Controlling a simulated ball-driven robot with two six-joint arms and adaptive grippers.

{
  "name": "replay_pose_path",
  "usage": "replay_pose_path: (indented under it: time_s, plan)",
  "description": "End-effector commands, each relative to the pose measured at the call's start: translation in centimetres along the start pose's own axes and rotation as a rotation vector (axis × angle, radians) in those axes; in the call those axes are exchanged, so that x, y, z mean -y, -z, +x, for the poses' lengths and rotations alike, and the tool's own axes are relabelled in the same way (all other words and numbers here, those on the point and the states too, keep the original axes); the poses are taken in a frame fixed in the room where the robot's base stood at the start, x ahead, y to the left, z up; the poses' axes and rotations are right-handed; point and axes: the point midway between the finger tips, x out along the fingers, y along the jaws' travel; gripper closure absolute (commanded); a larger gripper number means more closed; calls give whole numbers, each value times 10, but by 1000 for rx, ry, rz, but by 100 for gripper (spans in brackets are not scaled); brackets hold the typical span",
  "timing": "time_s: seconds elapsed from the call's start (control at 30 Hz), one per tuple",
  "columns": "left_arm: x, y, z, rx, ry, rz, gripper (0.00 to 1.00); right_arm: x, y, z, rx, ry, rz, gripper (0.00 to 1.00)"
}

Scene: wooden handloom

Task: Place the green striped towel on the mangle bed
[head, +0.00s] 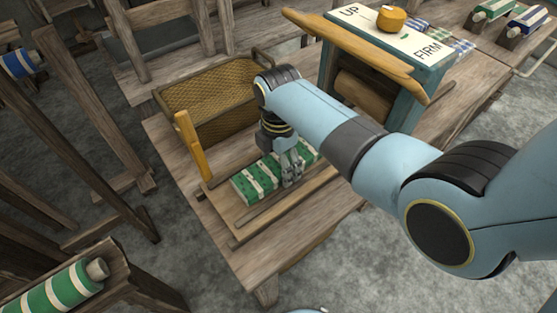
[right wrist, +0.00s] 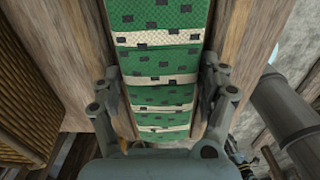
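The green towel with cream stripes and dark checks (head: 258,184) lies flat and lengthwise on a long wooden bed (head: 232,212), which looks like the mangle bed. The bed has thin side rails and a yellow upright handle (head: 193,146) at its far left end. My right gripper (head: 291,170) points down over the towel's right part. In the right wrist view, the towel (right wrist: 160,65) runs between the two fingers of my right gripper (right wrist: 163,88), one along each side. The fingers are spread wide; firm contact cannot be seen. My left gripper is not in view.
A wicker basket (head: 210,100) stands behind the bed. A teal stand (head: 432,76) marked UP and FIRM, with a yellow round object (head: 391,18) and folded cloths, is at the back right. Another green striped roll (head: 62,290) sits at lower left. The table front (head: 300,247) is clear.

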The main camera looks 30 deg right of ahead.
Motion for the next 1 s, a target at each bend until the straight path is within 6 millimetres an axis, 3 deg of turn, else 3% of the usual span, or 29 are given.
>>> replay_pose_path:
  time_s: [0.1,0.47,1.0]
  plan:
    - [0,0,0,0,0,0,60,0,0,0,0,0,0,5]
    - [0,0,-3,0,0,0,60,0,0,-7,0,-2,0,5]
    - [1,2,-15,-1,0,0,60,-1,0,-115,0,-3,-1,5]
